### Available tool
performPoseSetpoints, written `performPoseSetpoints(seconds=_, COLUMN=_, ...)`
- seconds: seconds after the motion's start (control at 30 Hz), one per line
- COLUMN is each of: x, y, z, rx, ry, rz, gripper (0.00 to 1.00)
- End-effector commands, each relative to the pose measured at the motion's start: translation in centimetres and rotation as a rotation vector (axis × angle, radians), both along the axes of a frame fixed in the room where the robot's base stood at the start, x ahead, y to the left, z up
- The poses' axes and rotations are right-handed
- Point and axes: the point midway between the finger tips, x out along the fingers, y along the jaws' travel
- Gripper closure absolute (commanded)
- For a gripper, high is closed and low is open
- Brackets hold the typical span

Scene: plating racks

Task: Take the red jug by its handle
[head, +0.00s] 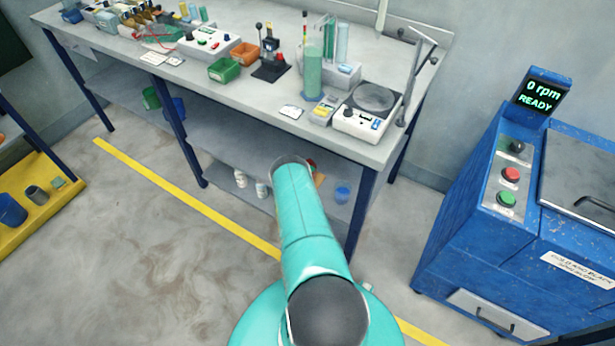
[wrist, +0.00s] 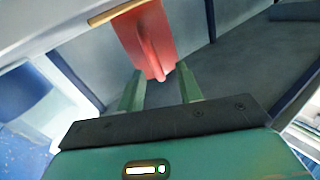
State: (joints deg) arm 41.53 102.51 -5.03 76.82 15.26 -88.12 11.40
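The red jug (wrist: 146,38) shows in the wrist view at the top middle, just beyond my fingertips. A narrow red part, perhaps its handle, points down toward the gap between them. My gripper (wrist: 160,72) is open, with its two green fingers apart on either side of that narrow part. I cannot tell whether either finger touches it. In the head view my arm hides the gripper and most of the jug; a small bit of red (head: 311,163) shows beside the arm's far end, on the lower shelf.
The workbench (head: 225,110) stands above the lower shelf (head: 222,144), which also holds white containers (head: 262,189) and a blue cup (head: 342,195). A bench leg (head: 360,215) stands right of my arm. A blue machine (head: 470,215) is at right.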

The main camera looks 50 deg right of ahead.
Motion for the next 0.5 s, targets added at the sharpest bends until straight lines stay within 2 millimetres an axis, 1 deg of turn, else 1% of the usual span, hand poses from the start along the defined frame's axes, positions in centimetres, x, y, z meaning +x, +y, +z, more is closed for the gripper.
performPoseSetpoints(seconds=0.17, x=0.03, y=-0.02, z=-0.02, rx=0.001, ry=0.001, rz=0.0, gripper=0.65)
performPoseSetpoints(seconds=0.23, x=0.03, y=-0.02, z=-0.02, rx=0.001, ry=0.001, rz=0.0, gripper=0.74)
performPoseSetpoints(seconds=0.37, x=0.04, y=-0.01, z=-0.01, rx=0.001, ry=0.0, rz=0.001, gripper=1.0)
performPoseSetpoints(seconds=0.5, x=0.05, y=0.0, z=0.0, rx=0.0, ry=0.0, rz=0.001, gripper=1.0)
